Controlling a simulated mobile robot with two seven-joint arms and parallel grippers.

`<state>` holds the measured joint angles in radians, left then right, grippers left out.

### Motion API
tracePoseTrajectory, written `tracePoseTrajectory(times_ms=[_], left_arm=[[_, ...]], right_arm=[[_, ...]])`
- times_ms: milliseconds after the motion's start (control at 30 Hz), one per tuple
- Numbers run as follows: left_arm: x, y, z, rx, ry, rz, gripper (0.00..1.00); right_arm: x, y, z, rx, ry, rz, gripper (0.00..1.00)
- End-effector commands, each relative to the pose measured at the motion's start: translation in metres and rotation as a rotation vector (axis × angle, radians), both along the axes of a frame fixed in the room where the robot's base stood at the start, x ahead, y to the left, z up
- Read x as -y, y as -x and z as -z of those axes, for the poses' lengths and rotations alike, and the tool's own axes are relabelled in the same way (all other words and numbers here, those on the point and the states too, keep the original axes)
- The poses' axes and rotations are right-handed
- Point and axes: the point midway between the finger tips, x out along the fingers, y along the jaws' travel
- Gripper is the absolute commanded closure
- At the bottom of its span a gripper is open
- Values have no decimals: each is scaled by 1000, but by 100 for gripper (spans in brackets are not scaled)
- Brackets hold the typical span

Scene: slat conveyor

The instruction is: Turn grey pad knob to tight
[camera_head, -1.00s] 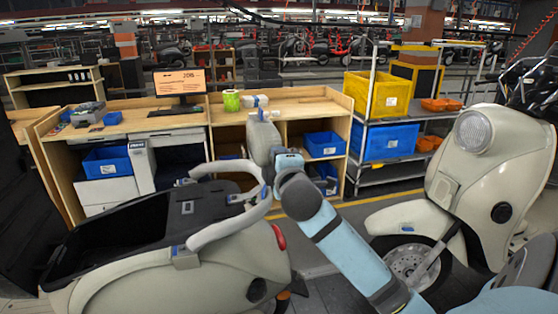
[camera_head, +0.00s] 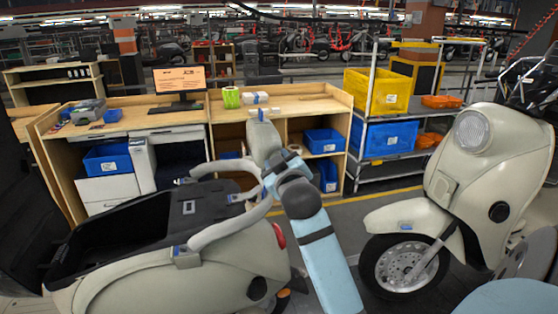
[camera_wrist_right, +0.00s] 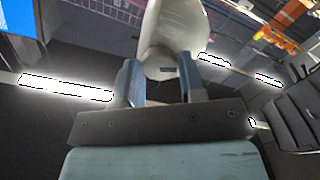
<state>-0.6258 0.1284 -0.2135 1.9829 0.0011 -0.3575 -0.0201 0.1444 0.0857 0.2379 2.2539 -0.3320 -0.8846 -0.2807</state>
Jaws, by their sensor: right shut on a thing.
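The grey pad (camera_head: 264,140) stands on the curved grab rail (camera_head: 222,232) at the rear of a cream scooter (camera_head: 190,280). My right gripper (camera_head: 276,160) is at the pad's right side, its arm coming up from the lower right. In the right wrist view, the two blue-grey fingers (camera_wrist_right: 160,80) are on either side of a pale rounded piece (camera_wrist_right: 168,40), which appears to be the pad, and are shut on it. I cannot pick out a separate knob; the gripper covers the pad's lower right. My left gripper is not in view.
The scooter's open black storage bay (camera_head: 120,235) is at left. A second cream scooter (camera_head: 490,185) stands at right. Behind are a wooden workbench (camera_head: 290,106) with a monitor and a rack with a yellow bin (camera_head: 378,92). Floor shows between the scooters.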

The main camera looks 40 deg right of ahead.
Motion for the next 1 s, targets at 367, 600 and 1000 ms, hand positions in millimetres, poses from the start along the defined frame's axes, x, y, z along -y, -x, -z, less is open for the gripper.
tracePoseTrajectory(times_ms=[367,600,1000], left_arm=[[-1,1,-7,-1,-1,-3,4],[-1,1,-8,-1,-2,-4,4],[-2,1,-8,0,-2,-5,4]], right_arm=[[0,0,-1,119,-215,0,86],[1,0,-1,152,-272,1,86],[0,0,-1,160,-286,0,86]])
